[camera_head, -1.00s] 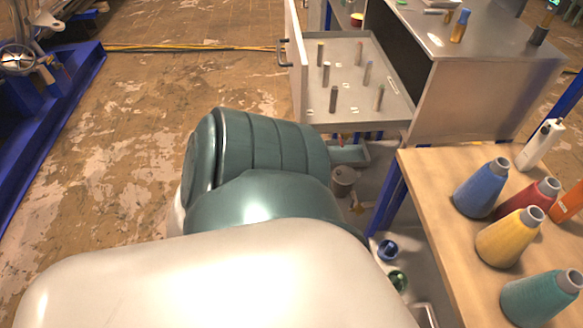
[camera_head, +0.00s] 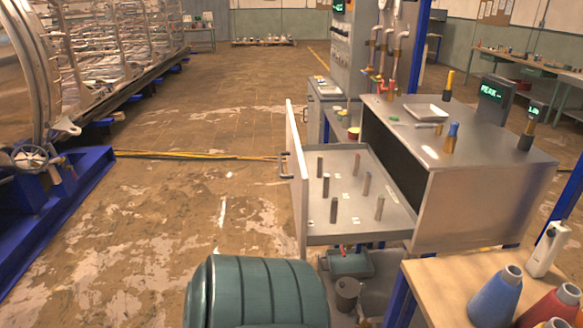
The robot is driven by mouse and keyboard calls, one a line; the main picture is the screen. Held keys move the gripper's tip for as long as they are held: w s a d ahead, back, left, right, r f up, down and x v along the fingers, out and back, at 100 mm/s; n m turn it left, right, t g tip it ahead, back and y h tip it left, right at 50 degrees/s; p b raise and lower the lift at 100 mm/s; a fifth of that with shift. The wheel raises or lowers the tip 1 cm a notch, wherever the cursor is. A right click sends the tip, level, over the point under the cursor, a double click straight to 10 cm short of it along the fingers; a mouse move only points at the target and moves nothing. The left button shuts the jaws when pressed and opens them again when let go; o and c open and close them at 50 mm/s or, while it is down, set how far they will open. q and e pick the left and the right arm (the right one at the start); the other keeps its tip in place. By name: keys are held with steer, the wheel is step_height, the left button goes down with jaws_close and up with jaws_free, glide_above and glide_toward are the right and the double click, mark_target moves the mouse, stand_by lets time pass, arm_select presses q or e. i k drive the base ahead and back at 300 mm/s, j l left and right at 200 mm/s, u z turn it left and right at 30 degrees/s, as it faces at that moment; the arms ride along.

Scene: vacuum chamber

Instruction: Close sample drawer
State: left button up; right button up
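The sample drawer (camera_head: 389,213) is pulled out to the left from a grey metal cabinet (camera_head: 468,205). Its pale front panel (camera_head: 297,180) stands at the left end, with a dark handle (camera_head: 285,165) on its outer face. The dark inside of the cabinet shows behind the drawer. Neither of my grippers is in view.
A wooden table (camera_head: 425,285) with blue (camera_head: 495,296) and red cones stands at the lower right. A tray (camera_head: 426,112) and bottles stand on the cabinet top. A blue-framed machine (camera_head: 50,215) stands at the left. The floor (camera_head: 215,200) left of the drawer is clear apart from yellow cables (camera_head: 200,155).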

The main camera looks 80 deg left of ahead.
mark_target(341, 193)
steer(key=u, duration=2.05)
steer(key=j+u, duration=0.2)
steer(key=i+j, duration=0.15)
steer(key=j, duration=0.15)
steer(key=i+j, duration=0.15)
steer(key=j, duration=0.1)
